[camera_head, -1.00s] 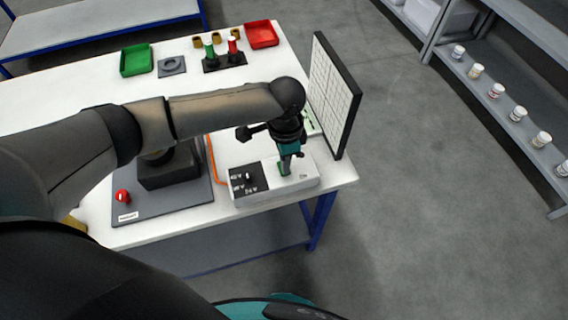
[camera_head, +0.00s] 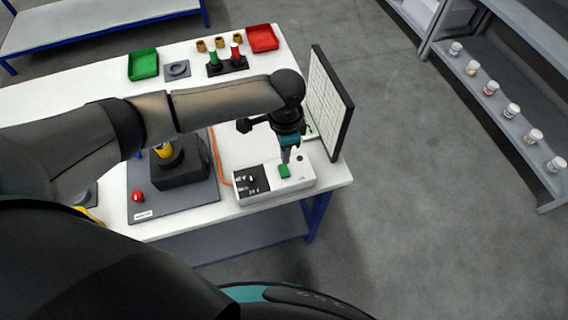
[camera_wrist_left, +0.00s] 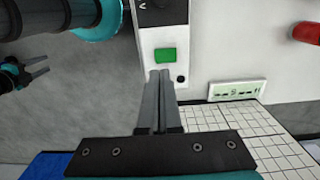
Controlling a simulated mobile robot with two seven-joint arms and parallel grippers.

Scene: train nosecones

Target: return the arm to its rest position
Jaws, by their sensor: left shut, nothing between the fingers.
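My left gripper (camera_head: 286,160) is over the white control box (camera_head: 300,182) at the table's right front. It is shut and empty, its tips near the box's green button (camera_head: 284,171). In the left wrist view the shut fingers (camera_wrist_left: 160,75) point at the box (camera_wrist_left: 150,42), just short of the green button (camera_wrist_left: 165,55). My left arm reaches across the table from the left. At the left edge of the wrist view a dark gripper, seemingly my right one (camera_wrist_left: 42,68), hangs over the floor, too small to judge its jaws.
A gridded upright panel (camera_head: 325,100) stands close right of my gripper. A dark fixture plate (camera_head: 150,205) with a red button (camera_head: 138,196) lies left of the box, beside an orange cable (camera_head: 216,158). Green (camera_head: 143,65) and red (camera_head: 262,39) trays are at the back.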

